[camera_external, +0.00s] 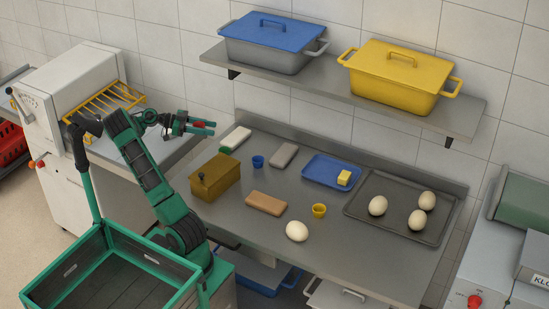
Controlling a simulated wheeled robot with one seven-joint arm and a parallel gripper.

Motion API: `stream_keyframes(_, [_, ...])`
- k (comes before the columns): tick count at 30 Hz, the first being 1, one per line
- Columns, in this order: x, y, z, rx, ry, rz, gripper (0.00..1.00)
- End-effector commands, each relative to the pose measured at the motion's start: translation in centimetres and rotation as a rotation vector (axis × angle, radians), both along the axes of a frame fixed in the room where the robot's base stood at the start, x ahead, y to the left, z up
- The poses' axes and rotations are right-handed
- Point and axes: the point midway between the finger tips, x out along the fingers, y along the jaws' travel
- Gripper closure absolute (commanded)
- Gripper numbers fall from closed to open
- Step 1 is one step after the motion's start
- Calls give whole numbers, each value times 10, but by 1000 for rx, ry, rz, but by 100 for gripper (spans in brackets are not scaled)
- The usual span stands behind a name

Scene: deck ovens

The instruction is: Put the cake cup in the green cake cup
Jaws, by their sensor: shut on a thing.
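My gripper (209,128) is raised in the air left of the steel worktop's back edge. Its green-tipped fingers are shut on a small red thing (199,125), which looks like a red cake cup but is mostly hidden by the fingers. A blue cake cup (258,162) stands on the worktop below and right of my gripper. A yellow cake cup (319,211) stands farther right, near the middle front. I see no green cake cup in this view.
The steel worktop (345,255) holds a brown box (214,178), several blocks, a blue tray (318,167) with a yellow block, and a dark tray (367,214) with eggs. A wall shelf (330,88) with lidded pots hangs above.

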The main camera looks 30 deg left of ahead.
Motion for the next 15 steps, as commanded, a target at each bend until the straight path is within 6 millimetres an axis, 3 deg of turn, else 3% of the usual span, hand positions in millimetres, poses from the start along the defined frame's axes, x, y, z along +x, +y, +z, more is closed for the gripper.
stream_keyframes(9, [38, -52, -38, -2, 3, -4, 82])
stream_keyframes(15, [57, -75, -56, -1, 2, -3, 82])
